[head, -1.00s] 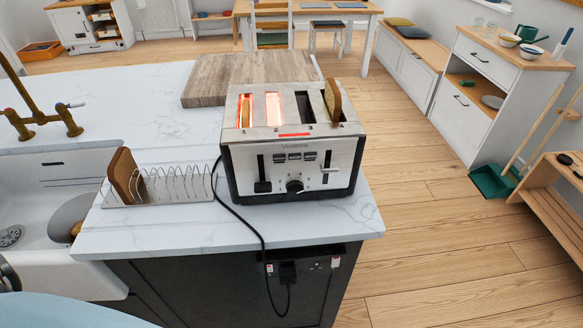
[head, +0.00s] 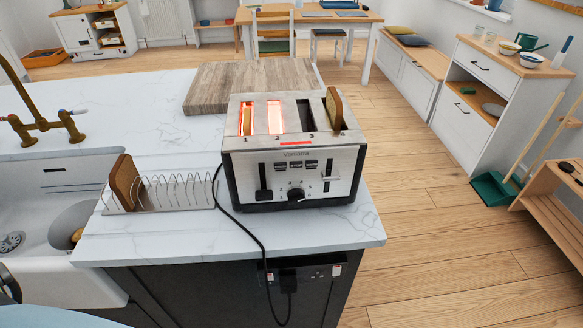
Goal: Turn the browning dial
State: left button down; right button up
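The toaster (head: 328,162), steel with black trim, stands on the marble counter near its front right corner. Its browning dial (head: 296,195) is a black round knob low in the middle of the front face. A black lever (head: 264,194) is low on the left of the face; a lighter lever (head: 327,180) sits higher on the right. Two left slots glow orange, and bread shows in the leftmost one. A slice of bread (head: 335,108) stands up out of the right slot. Neither of my grippers can be made out in the head view.
A wire toast rack (head: 178,192) with one brown slice (head: 125,182) stands left of the toaster. A wooden board (head: 250,84) lies behind it. A black cord (head: 240,228) runs over the counter edge to a socket. The sink (head: 50,215) is at left.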

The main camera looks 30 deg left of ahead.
aim_at(295, 194)
jog(key=u, duration=0.55)
jog(key=k, duration=1.3)
jog(key=u, duration=0.8)
jog(key=i, duration=0.8)
jog(key=u, duration=0.15)
